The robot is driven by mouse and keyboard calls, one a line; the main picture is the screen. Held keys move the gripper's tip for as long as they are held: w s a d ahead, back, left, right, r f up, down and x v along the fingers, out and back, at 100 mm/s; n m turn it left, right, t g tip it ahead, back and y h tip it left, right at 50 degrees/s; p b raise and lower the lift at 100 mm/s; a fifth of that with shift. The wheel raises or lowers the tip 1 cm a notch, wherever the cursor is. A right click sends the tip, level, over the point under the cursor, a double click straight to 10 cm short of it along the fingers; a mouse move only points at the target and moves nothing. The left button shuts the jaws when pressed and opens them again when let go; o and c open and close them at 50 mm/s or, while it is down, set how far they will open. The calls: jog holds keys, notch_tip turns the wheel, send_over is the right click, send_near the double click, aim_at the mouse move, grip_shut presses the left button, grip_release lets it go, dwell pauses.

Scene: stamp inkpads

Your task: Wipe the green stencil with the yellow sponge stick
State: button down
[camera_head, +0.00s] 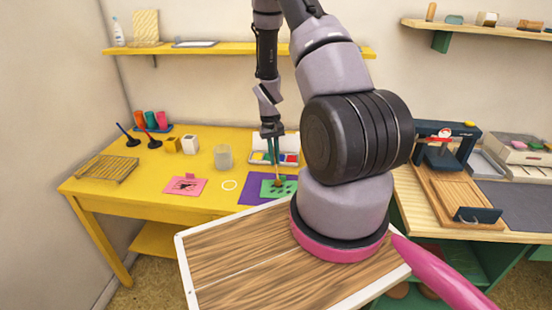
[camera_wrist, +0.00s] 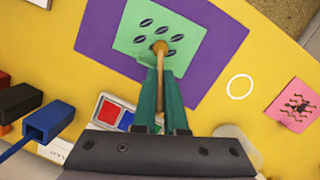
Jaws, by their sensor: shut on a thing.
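The green stencil (camera_head: 270,190) lies on a purple sheet (camera_head: 250,188) on the yellow table. In the wrist view the stencil (camera_wrist: 135,30) shows several dark leaf-shaped marks. My gripper (camera_head: 275,160) points down above it, and its teal fingers (camera_wrist: 161,88) are shut on the yellow sponge stick (camera_wrist: 160,62). The stick's rounded tip is over the stencil, among the leaf shapes. I cannot tell whether the tip presses on the surface. My upper arm hides the table to the right of the stencil in the head view.
A tray of coloured inkpads (camera_head: 288,158) stands just behind the stencil. A clear cup (camera_head: 223,157), a white ring (camera_head: 229,185) and a pink card (camera_head: 186,187) are to its left. Black, red and blue blocks (camera_wrist: 45,120) show in the wrist view. The table's front left is clear.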

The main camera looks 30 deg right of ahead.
jog(key=shift+s+d, duration=0.3)
jog(key=shift+d, duration=0.25)
jog(key=shift+s+d, duration=0.25)
jog(key=shift+d, duration=0.25)
jog(key=shift+r, duration=0.15)
notch_tip(320, 180, up, 6)
jog(key=shift+r, duration=0.25)
